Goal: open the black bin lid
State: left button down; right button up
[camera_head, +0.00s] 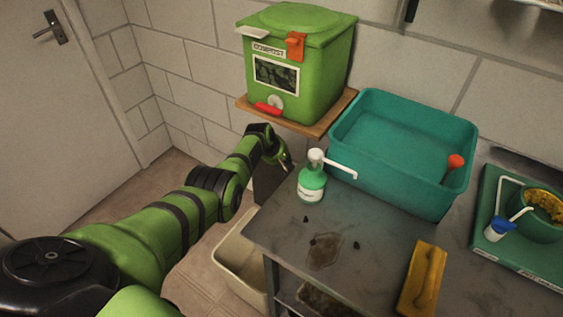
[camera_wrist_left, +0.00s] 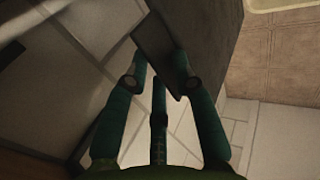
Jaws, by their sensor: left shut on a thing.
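The black bin (camera_head: 268,182) stands on the floor left of the grey workbench, and only part of it shows past my arm. My left gripper (camera_head: 281,162) is at the top of the bin. In the left wrist view, my left gripper's fingers (camera_wrist_left: 160,85) are shut on the black bin lid (camera_wrist_left: 157,42), a dark flat panel whose edge lies between the fingertips. The side of the bin (camera_wrist_left: 215,50) shows right beside it. How far the lid is raised cannot be told. My right gripper is not in view.
A green compost box (camera_head: 325,82) on a wooden shelf (camera_head: 331,115) is just above my left gripper. A pump bottle (camera_head: 311,184) and a teal tub (camera_head: 400,180) stand on the workbench (camera_head: 285,235). A cream floor container (camera_head: 237,262) is below. Floor at left is clear.

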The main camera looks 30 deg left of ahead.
pick_arm(q)
jog(key=shift+s+f, duration=0.25)
jog(key=shift+f, duration=0.05)
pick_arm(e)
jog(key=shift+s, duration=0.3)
pick_arm(q)
jog(key=c, duration=1.3)
grip_release()
jog(key=shift+f, duration=0.1)
jog(key=shift+w, duration=0.1)
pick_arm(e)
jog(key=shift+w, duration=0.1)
pick_arm(q)
jog(key=shift+a+r, duration=0.1)
jog(key=shift+r, duration=0.5)
jog(key=v, duration=1.1)
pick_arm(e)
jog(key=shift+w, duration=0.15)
pick_arm(q)
jog(key=shift+f, duration=0.1)
